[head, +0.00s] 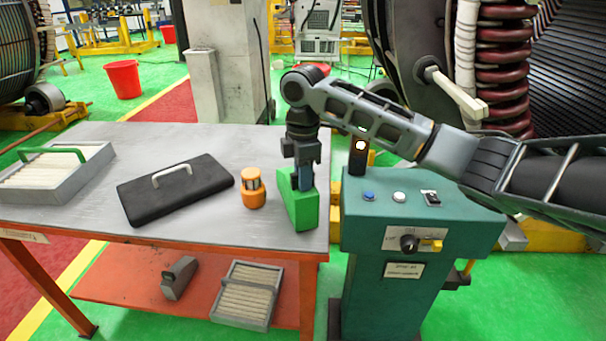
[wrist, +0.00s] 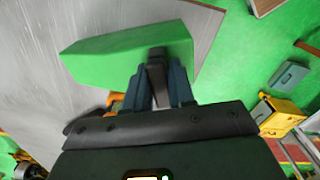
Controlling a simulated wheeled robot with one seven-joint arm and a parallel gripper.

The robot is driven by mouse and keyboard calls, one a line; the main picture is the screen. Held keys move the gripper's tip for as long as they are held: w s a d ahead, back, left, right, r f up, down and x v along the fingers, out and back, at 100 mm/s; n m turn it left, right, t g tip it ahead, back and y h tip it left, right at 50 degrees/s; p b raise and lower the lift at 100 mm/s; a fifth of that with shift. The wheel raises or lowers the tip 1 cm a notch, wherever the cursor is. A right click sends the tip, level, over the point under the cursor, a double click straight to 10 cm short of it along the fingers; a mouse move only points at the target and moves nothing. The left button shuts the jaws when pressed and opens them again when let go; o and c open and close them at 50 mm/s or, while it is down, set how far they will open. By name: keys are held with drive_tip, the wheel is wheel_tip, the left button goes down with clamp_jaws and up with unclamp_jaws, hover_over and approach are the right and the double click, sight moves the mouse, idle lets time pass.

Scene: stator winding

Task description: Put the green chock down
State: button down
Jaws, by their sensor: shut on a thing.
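The green chock (head: 299,212) is a wedge-shaped block at the right edge of the grey table top (head: 100,221). My gripper (head: 303,184) reaches down from above and is shut on the chock's upright grey handle. In the wrist view the green chock (wrist: 130,55) lies across the fingertips of my gripper (wrist: 158,72), with the table edge beside it. The chock's base looks level with the table top, but I cannot tell whether it touches.
An orange holder (head: 252,190) stands just left of the chock, and a black case (head: 175,190) lies farther left. A grey tray with a green handle (head: 55,172) is at the far left. A teal control box (head: 420,212) stands right of the table. The table's back middle is clear.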

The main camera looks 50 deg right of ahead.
drive_tip(key=c, duration=1)
unclamp_jaws()
drive_tip(key=shift+o, duration=0.2)
wheel_tip(320, 180, up, 12)
drive_tip(key=shift+b, duration=0.3)
